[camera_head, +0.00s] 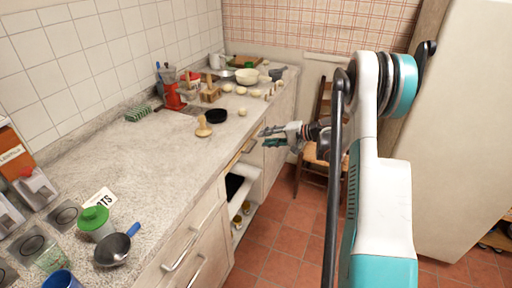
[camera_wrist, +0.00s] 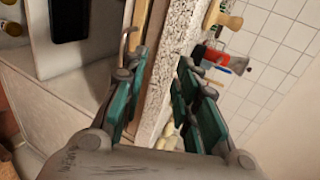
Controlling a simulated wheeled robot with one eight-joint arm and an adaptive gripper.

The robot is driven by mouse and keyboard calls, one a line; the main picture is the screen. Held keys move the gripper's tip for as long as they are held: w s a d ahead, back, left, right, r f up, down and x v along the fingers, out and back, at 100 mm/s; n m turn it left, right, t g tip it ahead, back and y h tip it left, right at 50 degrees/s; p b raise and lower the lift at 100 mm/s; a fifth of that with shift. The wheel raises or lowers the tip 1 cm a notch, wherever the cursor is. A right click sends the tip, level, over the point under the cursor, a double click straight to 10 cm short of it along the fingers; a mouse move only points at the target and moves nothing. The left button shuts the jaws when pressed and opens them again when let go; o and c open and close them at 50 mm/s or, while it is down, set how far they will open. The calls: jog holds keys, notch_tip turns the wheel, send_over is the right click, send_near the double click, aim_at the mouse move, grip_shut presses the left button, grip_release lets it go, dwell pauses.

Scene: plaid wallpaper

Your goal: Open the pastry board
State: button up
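A narrow wooden front under the counter edge, which looks like the pastry board (camera_head: 236,160), shows in the head view just left of and below my gripper (camera_head: 265,137). In the wrist view a brown wooden strip (camera_wrist: 148,62) runs along the speckled counter edge, with a metal handle (camera_wrist: 128,40) beside it. My gripper (camera_wrist: 163,66) is open, its teal-padded fingers apart, with the wooden strip and counter edge in view between them. Nothing is held. I cannot tell whether a finger touches the handle, or how far the board is out.
An open cabinet compartment (camera_head: 238,212) lies below. A chair (camera_head: 312,158) stands behind my gripper. Tiled floor is clear in front.

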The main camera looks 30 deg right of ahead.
jog(key=s+d+f+t+y, duration=0.1)
jog(key=s+d+f+t, duration=0.15)
jog(key=d+f, duration=0.45)
jog(key=b+x, duration=0.4)
jog(key=x, duration=0.9)
jog(key=shift+s+a+f+g, duration=0.15)
jog(key=shift+a+f+g, duration=0.05)
jog(key=shift+a+g, duration=0.2)
grip_shut()
